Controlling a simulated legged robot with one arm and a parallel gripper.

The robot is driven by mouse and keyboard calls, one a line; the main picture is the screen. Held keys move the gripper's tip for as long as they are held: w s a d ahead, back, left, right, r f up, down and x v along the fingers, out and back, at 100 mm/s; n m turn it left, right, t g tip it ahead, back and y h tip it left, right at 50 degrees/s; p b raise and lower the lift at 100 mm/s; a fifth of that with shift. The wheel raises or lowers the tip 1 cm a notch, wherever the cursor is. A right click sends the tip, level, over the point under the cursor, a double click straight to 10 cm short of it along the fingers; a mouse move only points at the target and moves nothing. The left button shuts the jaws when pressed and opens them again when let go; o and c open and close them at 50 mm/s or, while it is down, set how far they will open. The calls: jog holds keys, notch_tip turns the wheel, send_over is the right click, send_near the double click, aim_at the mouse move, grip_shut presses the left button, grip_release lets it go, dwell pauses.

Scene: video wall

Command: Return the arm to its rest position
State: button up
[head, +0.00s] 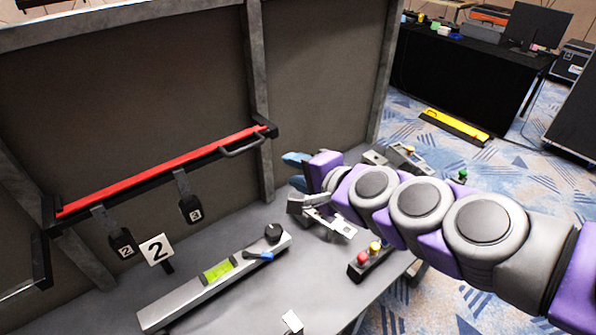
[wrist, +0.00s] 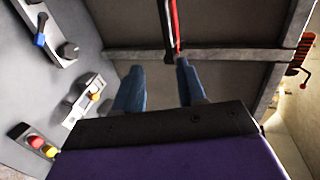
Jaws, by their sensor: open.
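My arm (head: 420,210) reaches in from the right in the head view, purple and grey, over the right end of the grey workbench. My gripper (head: 290,170) is at its far end, in front of the upright frame post. Its blue fingers also show in the wrist view (wrist: 158,88). They are spread apart with nothing between them. In the head view the lower finger is partly hidden by the wrist.
A red bar (head: 165,172) with a black handle crosses the back panel. A level-like bar (head: 215,280) with a blue lever and black knob lies on the bench (head: 330,295). A button box (head: 370,260) stands below my arm. A black-draped table (head: 470,75) is behind.

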dwell(0.3)
jog(key=s+f+n+g+h, duration=0.2)
jog(key=s+f+n+g, duration=0.55)
jog(key=s+f, duration=0.4)
jog(key=s+d+f+n+g+h, duration=0.1)
jog(key=s+d+n+g+h, duration=0.1)
jog(key=s+d, duration=0.3)
jog(key=s+d+f+n+g+h, duration=0.1)
jog(key=s+d+g+h, duration=0.2)
jog(key=s, duration=0.8)
jog(key=shift+s+d+f+n+g+h, duration=0.15)
jog(key=shift+s+d+n+g+h, duration=0.25)
jog(key=shift+d, duration=0.65)
